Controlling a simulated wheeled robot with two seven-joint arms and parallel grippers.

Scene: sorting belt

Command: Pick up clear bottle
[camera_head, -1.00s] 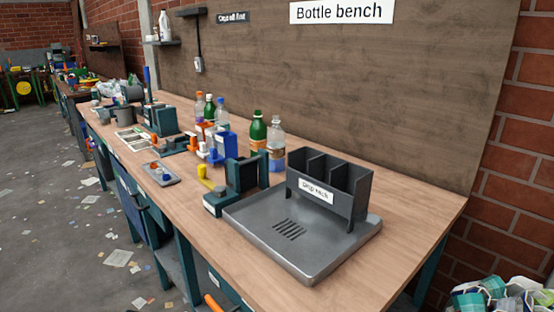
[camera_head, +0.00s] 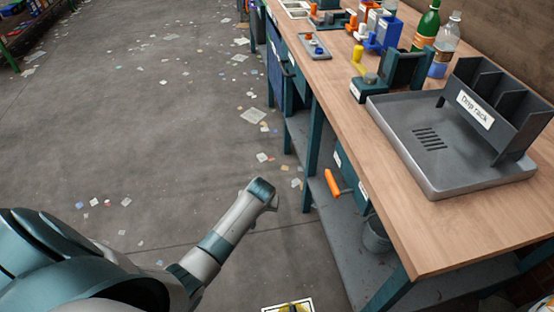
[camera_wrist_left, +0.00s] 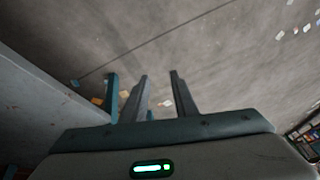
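A clear bottle (camera_head: 446,42) with a grey cap and an orange-and-blue lower part stands upright at the back of the bench, right of a green bottle (camera_head: 428,24). My right gripper is not in view.
A grey drip tray (camera_head: 408,150) with a dark drip rack (camera_head: 500,112) fills the bench's near part. A teal fixture (camera_head: 400,68) stands before the bottles. An orange handle (camera_head: 332,184) sticks out from the bench front. The floor left of the bench is open, with scattered paper.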

